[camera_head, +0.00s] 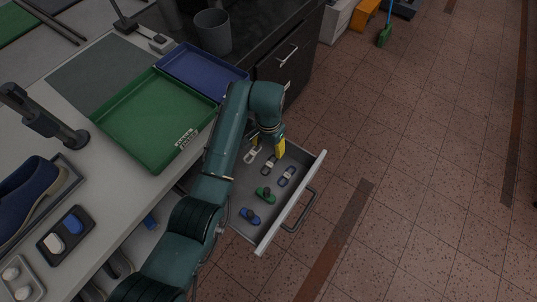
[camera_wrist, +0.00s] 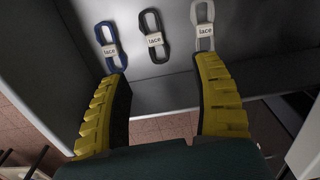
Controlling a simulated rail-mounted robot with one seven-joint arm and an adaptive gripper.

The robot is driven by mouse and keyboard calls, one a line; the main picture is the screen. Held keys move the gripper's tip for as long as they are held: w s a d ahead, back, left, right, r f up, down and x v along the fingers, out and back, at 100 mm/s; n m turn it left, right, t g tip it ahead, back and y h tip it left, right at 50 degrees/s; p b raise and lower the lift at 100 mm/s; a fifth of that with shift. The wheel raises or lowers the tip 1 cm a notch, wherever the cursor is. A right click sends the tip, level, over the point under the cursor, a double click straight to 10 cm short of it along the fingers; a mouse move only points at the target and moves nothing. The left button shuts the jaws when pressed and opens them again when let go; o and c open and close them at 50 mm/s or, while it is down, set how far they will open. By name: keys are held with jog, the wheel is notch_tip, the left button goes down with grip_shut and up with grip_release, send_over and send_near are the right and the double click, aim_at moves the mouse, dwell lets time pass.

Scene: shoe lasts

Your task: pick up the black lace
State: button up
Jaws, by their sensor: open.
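The black lace (camera_wrist: 155,48) is a dark loop with a white "lace" label, lying on the drawer floor. It lies between a blue lace (camera_wrist: 110,46) and a white lace (camera_wrist: 203,22) in the wrist view. In the head view the black lace (camera_head: 269,165) lies in the open drawer (camera_head: 233,178), between the white lace (camera_head: 253,155) and the blue lace (camera_head: 287,177). My gripper (camera_head: 267,147) is over the far end of the drawer. Its yellow fingers are spread and empty in the wrist view (camera_wrist: 163,70), with the black lace ahead, between the finger directions, and apart from them.
A green piece (camera_head: 265,195) and a blue piece (camera_head: 250,215), both with dark tops, lie nearer in the drawer. The drawer front (camera_head: 292,203) and side walls surround the laces. A green tray (camera_head: 154,120) and a blue tray (camera_head: 202,72) stand on the counter to the left.

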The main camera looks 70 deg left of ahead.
jog(key=b, duration=0.2)
send_over(269, 164)
jog(key=f, duration=0.6)
jog(key=shift+a+f, duration=0.15)
jog(key=shift+a, duration=0.25)
jog(key=f+b, duration=0.1)
jog(key=f, duration=0.1)
jog(key=d+f+b, duration=0.1)
jog(key=f, duration=0.2)
jog(key=shift+f, duration=0.15)
jog(key=shift+a, duration=0.1)
jog(key=c, duration=0.9)
jog(key=shift+o, duration=0.2)
